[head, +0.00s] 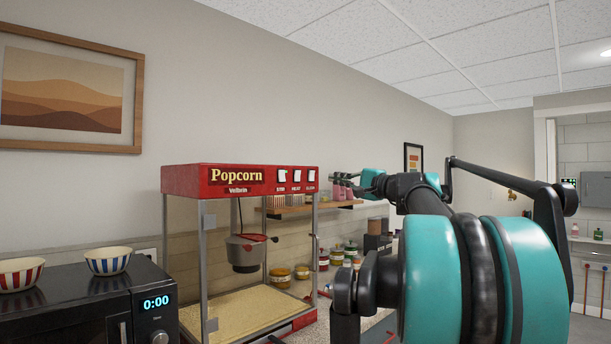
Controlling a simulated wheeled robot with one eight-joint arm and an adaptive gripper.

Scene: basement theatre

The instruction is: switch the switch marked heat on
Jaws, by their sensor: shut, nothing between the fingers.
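A red popcorn machine (240,182) with glass sides stands on the counter. Three white switches sit in a row on its red front header, at the right: a left one (282,175), a middle one (297,176) and a right one (311,176). My gripper (333,179) is shut and empty, at about the height of the switches and just right of the header. It appears apart from the switches. My arm hides part of the counter behind it.
A black microwave (85,309) at the left carries a red-striped bowl (21,272) and a blue-striped bowl (108,261). A wooden shelf (290,211) and several jars, one an amber jar (281,277), stand behind the machine. The space above the machine is clear.

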